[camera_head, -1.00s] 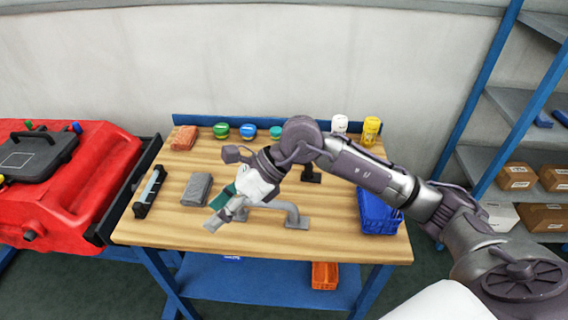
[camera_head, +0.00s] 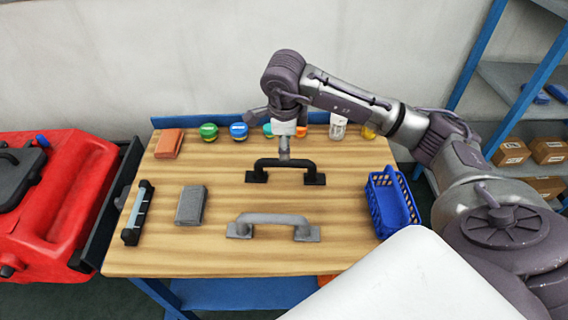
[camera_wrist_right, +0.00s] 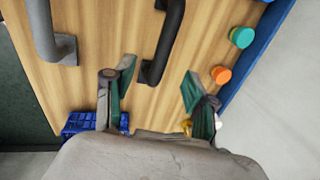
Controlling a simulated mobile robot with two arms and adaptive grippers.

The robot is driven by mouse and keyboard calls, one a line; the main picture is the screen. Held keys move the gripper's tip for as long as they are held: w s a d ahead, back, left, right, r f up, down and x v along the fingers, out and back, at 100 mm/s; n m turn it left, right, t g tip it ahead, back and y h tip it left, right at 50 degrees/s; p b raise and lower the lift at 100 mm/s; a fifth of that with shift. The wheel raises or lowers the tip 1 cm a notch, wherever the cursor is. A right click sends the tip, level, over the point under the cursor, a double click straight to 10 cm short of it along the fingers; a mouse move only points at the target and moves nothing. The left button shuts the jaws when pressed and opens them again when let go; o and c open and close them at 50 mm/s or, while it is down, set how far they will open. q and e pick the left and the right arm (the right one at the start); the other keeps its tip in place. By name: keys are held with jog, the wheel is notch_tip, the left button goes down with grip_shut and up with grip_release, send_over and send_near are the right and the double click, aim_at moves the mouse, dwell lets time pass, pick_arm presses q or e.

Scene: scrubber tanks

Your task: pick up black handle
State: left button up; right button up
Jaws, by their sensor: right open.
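The black handle (camera_head: 285,165) lies on the wooden table, behind a grey handle (camera_head: 272,222). In the right wrist view the black handle (camera_wrist_right: 168,42) runs up between my open fingers, with one foot near them. My right gripper (camera_head: 284,152) points down over the middle of the black handle in the head view. The right wrist view shows its two fingers (camera_wrist_right: 152,92) spread apart with nothing held. I cannot tell how far above the handle the fingertips are. My left gripper is not in view.
A blue basket (camera_head: 392,203) stands at the table's right. A grey block (camera_head: 191,205), an orange-brown block (camera_head: 169,144) and a dark squeegee-like tool (camera_head: 138,212) lie left. Several small jars (camera_head: 238,131) line the back edge. A red machine (camera_head: 62,205) stands left of the table.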

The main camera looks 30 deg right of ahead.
aim_at(285, 164)
jog(key=p+x, duration=0.2)
jog(key=x, duration=0.4)
jog(key=shift+w+d+f, duration=0.1)
jog(key=shift+w, duration=0.15)
jog(key=p+x, duration=0.1)
jog(key=x, duration=0.2)
jog(key=shift+f, duration=0.2)
jog(key=c, duration=0.8)
grip_shut()
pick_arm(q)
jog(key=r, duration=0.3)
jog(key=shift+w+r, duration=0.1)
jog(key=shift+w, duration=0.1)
pick_arm(e)
jog(key=shift+w, duration=0.1)
